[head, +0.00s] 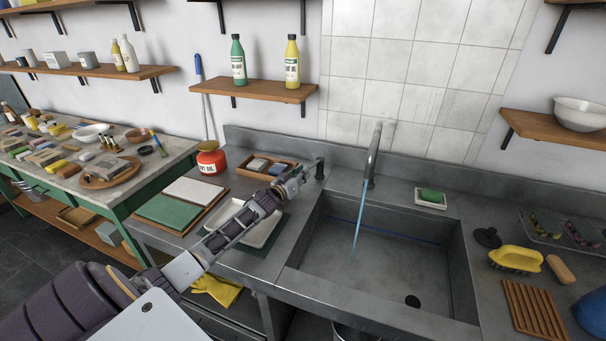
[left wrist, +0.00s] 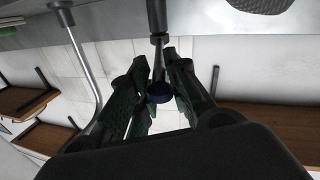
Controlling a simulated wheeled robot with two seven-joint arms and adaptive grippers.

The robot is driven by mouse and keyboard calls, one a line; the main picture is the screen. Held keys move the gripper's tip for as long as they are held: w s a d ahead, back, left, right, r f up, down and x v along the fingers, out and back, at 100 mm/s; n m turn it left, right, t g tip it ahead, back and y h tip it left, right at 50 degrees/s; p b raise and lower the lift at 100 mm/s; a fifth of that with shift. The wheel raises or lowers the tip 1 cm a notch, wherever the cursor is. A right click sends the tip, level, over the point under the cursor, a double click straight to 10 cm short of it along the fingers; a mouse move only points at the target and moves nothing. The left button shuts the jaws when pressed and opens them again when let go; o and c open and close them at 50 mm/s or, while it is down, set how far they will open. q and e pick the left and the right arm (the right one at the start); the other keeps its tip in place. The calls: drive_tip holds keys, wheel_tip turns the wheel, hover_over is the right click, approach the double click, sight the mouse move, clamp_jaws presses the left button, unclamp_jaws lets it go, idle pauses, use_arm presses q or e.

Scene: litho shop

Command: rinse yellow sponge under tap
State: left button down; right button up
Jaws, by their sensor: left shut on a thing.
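My left gripper (head: 297,181) is at the tap lever (head: 319,169), a dark upright post on the counter left of the sink. My right gripper is out of view.
A green bar in a white dish (head: 430,204) sits behind the sink. A slatted wooden rack (head: 533,307) and a black plug (head: 487,237) lie at right. A red tin (head: 211,163), a wooden tray (head: 247,168) and a pale tray (head: 262,237) are on the left counter.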

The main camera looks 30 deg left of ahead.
use_arm(q)
drive_tip(key=shift+a+r, duration=0.15)
drive_tip(key=shift+a, duration=0.1)
drive_tip(key=shift+a+m+h, duration=0.3)
drive_tip(key=shift+h, duration=0.2)
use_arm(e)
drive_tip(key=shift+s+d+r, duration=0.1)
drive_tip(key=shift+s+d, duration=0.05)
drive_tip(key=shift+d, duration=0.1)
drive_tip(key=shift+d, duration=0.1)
use_arm(q)
drive_tip(key=c, duration=1.5)
unclamp_jaws()
drive_tip(key=shift+r, duration=4.9)
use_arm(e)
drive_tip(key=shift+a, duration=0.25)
